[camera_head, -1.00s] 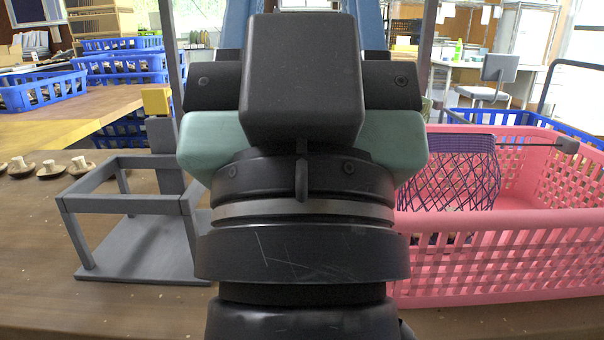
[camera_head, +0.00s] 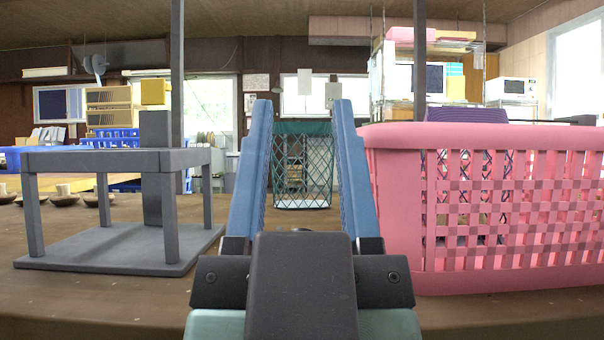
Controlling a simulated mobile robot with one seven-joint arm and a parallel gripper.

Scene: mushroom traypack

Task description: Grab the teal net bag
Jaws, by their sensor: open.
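The teal net bag (camera_head: 302,172) stands upright, with a solid teal band at its top and open diamond mesh below. It shows in the middle of the head view, framed between my fingers. My gripper (camera_head: 303,112) is open, with its two blue fingers spread left and right and pointing away from the camera. Nothing is held between them. The bag appears beyond or between the fingertips; I cannot tell the exact depth. The lower end of the bag reaches near the table top.
A pink basket (camera_head: 400,215) stands close on the right, with a purple net bag (camera_head: 466,116) inside. A grey frame stand (camera_head: 100,160) is on the left. Mushrooms (camera_head: 64,194) lie at the far left on the brown table (camera_head: 130,292). Blue crates stand behind.

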